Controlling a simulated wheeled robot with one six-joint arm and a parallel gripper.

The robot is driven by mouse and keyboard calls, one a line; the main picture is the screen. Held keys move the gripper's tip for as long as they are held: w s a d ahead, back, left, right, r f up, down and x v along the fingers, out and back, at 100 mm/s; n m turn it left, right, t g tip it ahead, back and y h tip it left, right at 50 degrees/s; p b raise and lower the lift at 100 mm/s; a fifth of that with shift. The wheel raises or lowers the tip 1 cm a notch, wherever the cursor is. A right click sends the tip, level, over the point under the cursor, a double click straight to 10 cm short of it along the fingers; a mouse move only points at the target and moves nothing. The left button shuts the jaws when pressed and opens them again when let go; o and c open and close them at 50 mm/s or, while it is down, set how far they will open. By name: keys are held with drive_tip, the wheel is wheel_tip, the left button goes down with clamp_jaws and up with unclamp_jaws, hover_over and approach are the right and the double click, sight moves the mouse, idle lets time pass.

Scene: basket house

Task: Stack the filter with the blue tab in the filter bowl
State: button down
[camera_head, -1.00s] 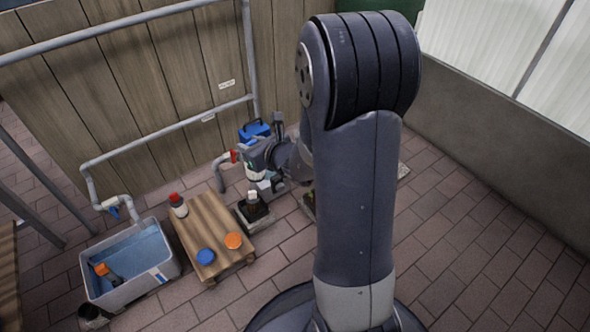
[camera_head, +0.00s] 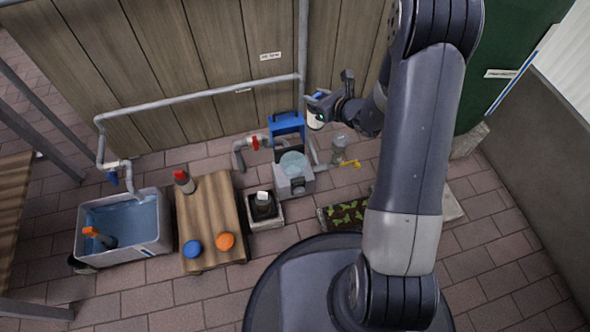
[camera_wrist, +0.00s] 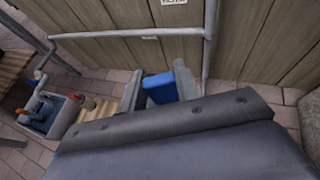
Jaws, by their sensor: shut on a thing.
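My gripper (camera_head: 322,102) is shut on the filter with the blue tab, raised above the floor near the wooden wall. In the head view, a small white body (camera_head: 314,121) hangs at the fingertips with a bit of blue above it. In the wrist view, the blue tab (camera_wrist: 160,88) shows between the two fingers; the rest of the filter is hidden. A grey unit (camera_head: 297,186) with a round, pale-blue opening (camera_head: 293,165) stands below and left of the gripper. It looks like the filter bowl, but I cannot be sure. The filter is apart from it.
A blue panel (camera_head: 288,124) stands behind the unit. A clear jar (camera_head: 339,150) and yellow valve (camera_head: 350,163) are at its right. A red-handled pipe (camera_head: 255,143), wooden pallet (camera_head: 212,205), water tub (camera_head: 164,232) and planter (camera_head: 325,222) stand around.

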drive_tip(key=shift+s+a+f+n+g+y+b, duration=0.2)
drive_tip(key=shift+a+f+n+g+y+b, duration=0.75)
drive_tip(key=shift+f, duration=3.4)
drive_tip(key=shift+s+a+f+n+g+y+b, duration=0.15)
drive_tip(key=shift+a+f+n+g+y+b, duration=0.8)
drive_tip(key=shift+f, duration=3.4)
drive_tip(key=shift+s+a+f+n+y+b, duration=0.4)
drive_tip(key=shift+a+f, duration=1.15)
drive_tip(key=shift+f, duration=2.8)
drive_tip(key=shift+w+f, duration=0.1)
drive_tip(key=shift+w, duration=0.1)
drive_tip(key=shift+f+h+b, duration=0.3)
drive_tip(key=shift+f+b, duration=0.05)
drive_tip(key=shift+b, duration=0.3)
drive_tip(key=c, duration=1.1)
unclamp_jaws()
drive_tip(key=shift+r, duration=0.1)
drive_tip(key=shift+o, duration=0.2)
